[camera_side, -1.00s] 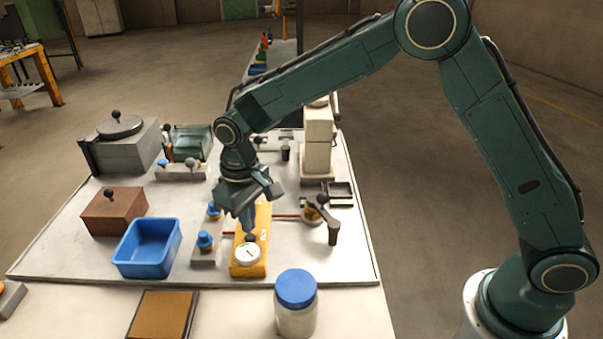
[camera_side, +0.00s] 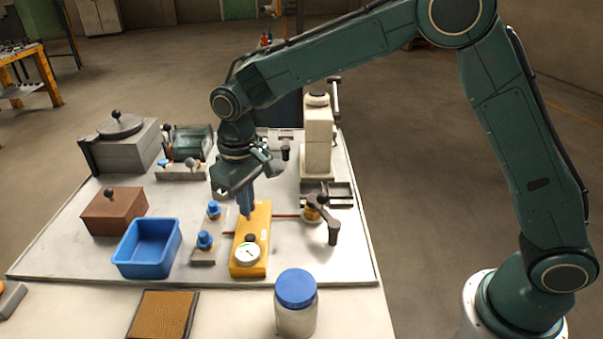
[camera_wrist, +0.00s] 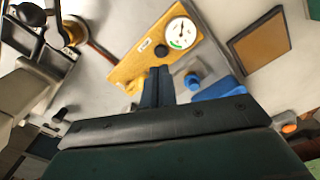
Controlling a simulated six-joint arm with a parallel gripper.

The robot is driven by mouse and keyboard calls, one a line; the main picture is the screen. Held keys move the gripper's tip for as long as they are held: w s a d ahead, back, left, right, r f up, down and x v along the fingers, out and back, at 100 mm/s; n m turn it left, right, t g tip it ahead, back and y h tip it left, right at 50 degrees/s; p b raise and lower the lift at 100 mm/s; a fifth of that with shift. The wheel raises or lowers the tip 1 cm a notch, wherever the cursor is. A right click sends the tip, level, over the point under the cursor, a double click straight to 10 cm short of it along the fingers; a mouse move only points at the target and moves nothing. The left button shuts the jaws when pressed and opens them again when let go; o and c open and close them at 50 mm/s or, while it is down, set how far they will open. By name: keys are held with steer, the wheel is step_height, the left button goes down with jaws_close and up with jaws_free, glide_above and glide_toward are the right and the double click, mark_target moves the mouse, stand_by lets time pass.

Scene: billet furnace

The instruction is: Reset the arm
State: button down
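My gripper (camera_side: 246,212) hangs pointing down above the yellow gauge block (camera_side: 258,222) on the white worktop. Its two dark blue fingers lie side by side, shut with nothing seen between them; they also show in the wrist view (camera_wrist: 158,70). In the side view the fingertips overlap the block's upper left part, and the gap beneath them is hard to judge. The block carries a white round dial (camera_side: 247,254) and a black knob (camera_side: 250,239). In the wrist view, the dial (camera_wrist: 180,32) and knob (camera_wrist: 161,50) lie beyond the fingertips.
Two blue-capped valves (camera_side: 205,241) and a blue bin (camera_side: 148,248) are left of the block. A brown box (camera_side: 113,211) and a grey furnace-like box (camera_side: 123,150) are farther left. A lever valve (camera_side: 318,207) and beige column (camera_side: 317,140) are right. A blue-lidded jar (camera_side: 295,303) is in front.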

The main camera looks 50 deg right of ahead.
steer(key=s+d+r+m+t, duration=0.1)
steer(key=s+d+r+t, duration=0.2)
steer(key=s+d+r, duration=0.9)
steer(key=s+d+m+t, duration=0.1)
steer(key=s+d, duration=0.2)
steer(key=s, duration=0.5)
steer(key=s+d+r+m+t, duration=0.1)
steer(key=s+d, duration=0.3)
steer(key=s, duration=0.4)
steer(key=shift+s+r+t, duration=0.2)
steer(key=shift+r+t, duration=0.1)
